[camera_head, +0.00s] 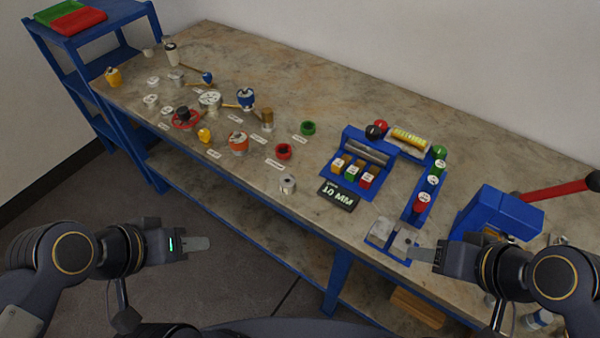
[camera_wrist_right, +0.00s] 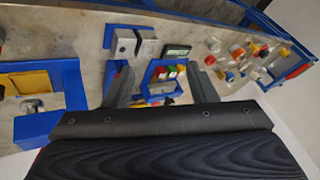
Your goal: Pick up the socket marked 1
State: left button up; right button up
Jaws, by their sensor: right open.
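Several small coloured cylinders that may be sockets stand in a blue rail: a red one (camera_head: 422,202), a white one (camera_head: 433,180) and a green one (camera_head: 439,153). Left of them, a blue rack (camera_head: 366,148) holds orange, green and red pieces (camera_head: 366,179). These also show small in the right wrist view (camera_wrist_right: 163,72). I cannot read a 1 on any of them. My right gripper (camera_head: 420,254) is open and empty at the bench's front edge, by a grey two-block fixture (camera_head: 400,240). My left gripper (camera_head: 198,244) is off the bench, seen edge-on.
A black sign (camera_head: 338,197) reads 10 MM. A blue vise-like block (camera_head: 500,213) with a red lever (camera_head: 560,188) stands at the right. Flanged vessels and small parts (camera_head: 238,143) crowd the bench's left half. The bench's back middle (camera_head: 330,95) is clear.

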aim_at(288, 182)
jog(key=i+j+z, duration=0.15)
jog(key=j, duration=0.2)
jog(key=i+j+z, duration=0.1)
jog(key=j, duration=0.3)
jog(key=i+j+z, duration=0.15)
jog(key=j, duration=0.2)
jog(key=j+z, duration=0.1)
jog(key=j, duration=0.3)
